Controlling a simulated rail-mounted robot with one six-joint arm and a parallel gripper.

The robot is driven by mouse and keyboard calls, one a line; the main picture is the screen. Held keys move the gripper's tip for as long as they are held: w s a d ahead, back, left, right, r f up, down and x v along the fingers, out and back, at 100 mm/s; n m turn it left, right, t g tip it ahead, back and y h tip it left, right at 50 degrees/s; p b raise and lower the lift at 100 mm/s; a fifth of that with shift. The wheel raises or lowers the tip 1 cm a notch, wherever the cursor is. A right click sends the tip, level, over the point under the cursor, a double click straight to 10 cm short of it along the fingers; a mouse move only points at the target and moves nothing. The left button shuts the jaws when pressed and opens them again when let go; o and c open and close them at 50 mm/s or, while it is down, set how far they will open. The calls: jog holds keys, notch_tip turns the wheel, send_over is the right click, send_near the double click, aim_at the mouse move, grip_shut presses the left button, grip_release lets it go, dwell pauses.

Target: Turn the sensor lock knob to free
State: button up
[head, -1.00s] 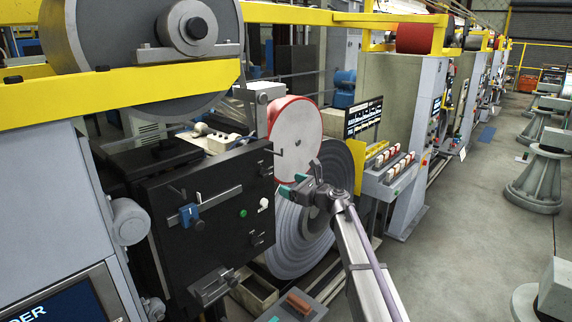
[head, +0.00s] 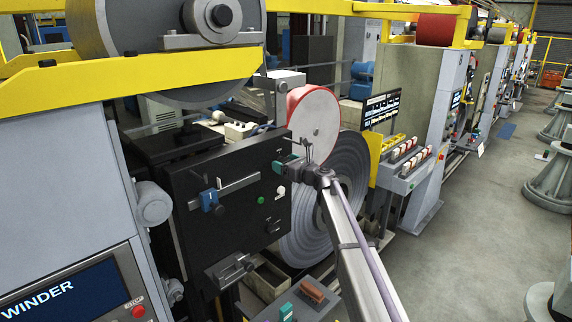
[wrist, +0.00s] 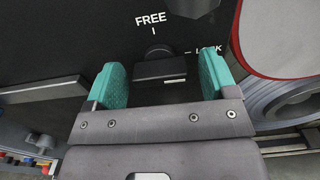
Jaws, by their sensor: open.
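The sensor lock knob (wrist: 160,69) is a dark bar-shaped knob on the black panel in the wrist view. Its bar lies roughly level; the label FREE is above it and LOCK to its right. My gripper (wrist: 163,82) is open, with one teal finger on each side of the knob and a gap to both. I cannot tell how deep the fingers reach over it. In the head view my gripper (head: 290,164) is at the panel's upper right edge and hides the knob.
The black panel (head: 225,215) also carries a blue slider (head: 209,200), a green button (head: 261,200) and a white knob (head: 280,191). A red-rimmed roll (head: 314,118) and a large grey coil (head: 308,225) stand close to my gripper.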

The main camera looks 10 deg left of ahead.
jog(key=c, duration=0.9)
jog(key=shift+c, duration=0.2)
jog(key=shift+n, duration=0.4)
jog(key=n, duration=0.3)
jog(key=shift+n, duration=0.4)
jog(key=n, duration=0.4)
jog(key=shift+s, duration=0.1)
jog(key=n, duration=0.9)
jog(key=shift+n, duration=0.3)
